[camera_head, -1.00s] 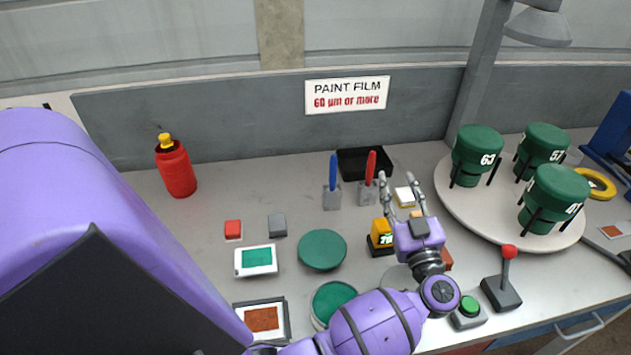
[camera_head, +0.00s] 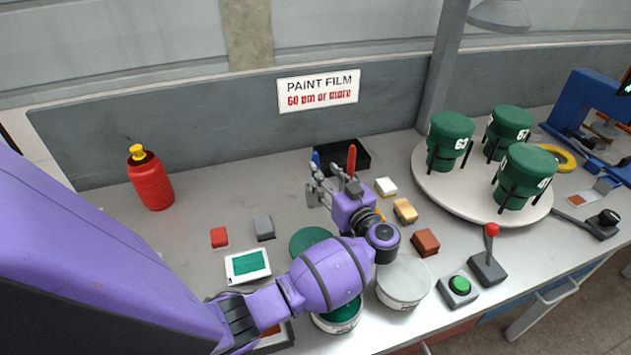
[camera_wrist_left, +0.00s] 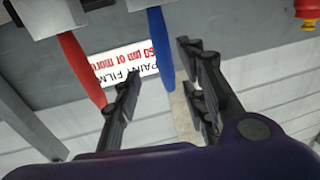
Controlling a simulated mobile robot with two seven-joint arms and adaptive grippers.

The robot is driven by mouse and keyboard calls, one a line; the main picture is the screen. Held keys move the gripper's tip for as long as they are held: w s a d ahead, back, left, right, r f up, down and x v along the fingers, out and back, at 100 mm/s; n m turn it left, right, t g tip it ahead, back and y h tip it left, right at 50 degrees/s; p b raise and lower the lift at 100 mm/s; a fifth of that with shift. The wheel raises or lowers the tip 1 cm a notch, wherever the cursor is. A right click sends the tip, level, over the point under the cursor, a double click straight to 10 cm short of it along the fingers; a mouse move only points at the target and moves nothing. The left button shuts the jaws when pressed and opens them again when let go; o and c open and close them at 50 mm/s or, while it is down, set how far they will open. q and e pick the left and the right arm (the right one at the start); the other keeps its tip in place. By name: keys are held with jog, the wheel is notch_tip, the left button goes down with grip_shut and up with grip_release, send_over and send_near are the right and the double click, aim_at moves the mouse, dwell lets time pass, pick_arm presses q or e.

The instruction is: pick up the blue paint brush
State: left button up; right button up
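The blue paint brush (camera_head: 316,159) stands upright at the back of the bench. In the head view only its handle top shows, behind my left gripper (camera_head: 324,178). In the left wrist view, which looks upside down, the blue handle (camera_wrist_left: 160,46) lies between the open fingers of the left gripper (camera_wrist_left: 160,68). I cannot tell whether a finger touches it. The red brush (camera_head: 351,160) stands to the right, and in the wrist view its handle (camera_wrist_left: 79,68) lies outside the fingers. My right gripper is not in view.
A black tray (camera_head: 362,152) lies behind the brushes. A red bottle (camera_head: 150,182) stands at the left. A round turntable (camera_head: 437,180) with green cans is at the right. Paint lids, small blocks and a joystick (camera_head: 489,262) occupy the front.

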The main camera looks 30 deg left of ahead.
pick_arm(q)
jog(key=x, duration=0.1)
jog(key=b+x, duration=0.1)
jog(key=x, duration=0.2)
jog(key=shift+s+a+f+b, duration=0.3)
jog(key=shift+a+f, duration=0.05)
jog(key=shift+w+a, duration=0.2)
jog(key=shift+a, duration=0.15)
jog(key=shift+w+a+r, duration=0.1)
jog(key=shift+r, duration=0.2)
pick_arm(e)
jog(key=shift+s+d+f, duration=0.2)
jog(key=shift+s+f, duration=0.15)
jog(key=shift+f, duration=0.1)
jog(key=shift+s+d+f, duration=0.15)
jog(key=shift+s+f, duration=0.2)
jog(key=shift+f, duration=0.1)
pick_arm(q)
grip_shut()
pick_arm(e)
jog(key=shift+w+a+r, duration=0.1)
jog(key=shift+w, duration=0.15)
